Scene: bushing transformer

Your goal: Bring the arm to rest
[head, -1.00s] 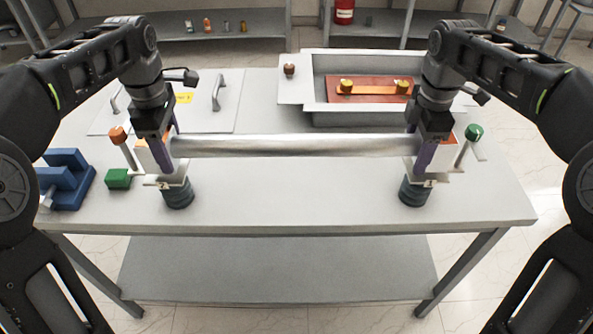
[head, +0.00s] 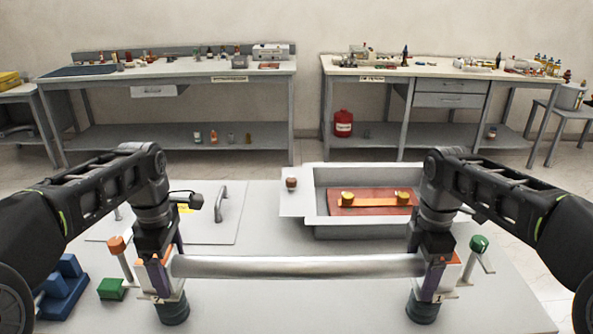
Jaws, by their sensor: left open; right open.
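My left gripper (head: 158,268) is open at the left end of a long silver tube (head: 295,267). My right gripper (head: 436,262) is open at the tube's right end. Both point down beside the end holders; whether the fingers touch the tube is hidden. The tube lies level between two holders with white plates on dark round feet, the left foot (head: 172,311) and the right foot (head: 422,310). An orange-knobbed lever (head: 117,245) stands at the left holder and a green-knobbed lever (head: 479,244) at the right one.
A grey tray (head: 360,230) with a brown plate and an orange bar stands behind the tube. A flat panel with handles (head: 215,231) lies at the back left. A green block (head: 111,289) and a blue block (head: 58,290) sit at the left. Two workbenches stand beyond.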

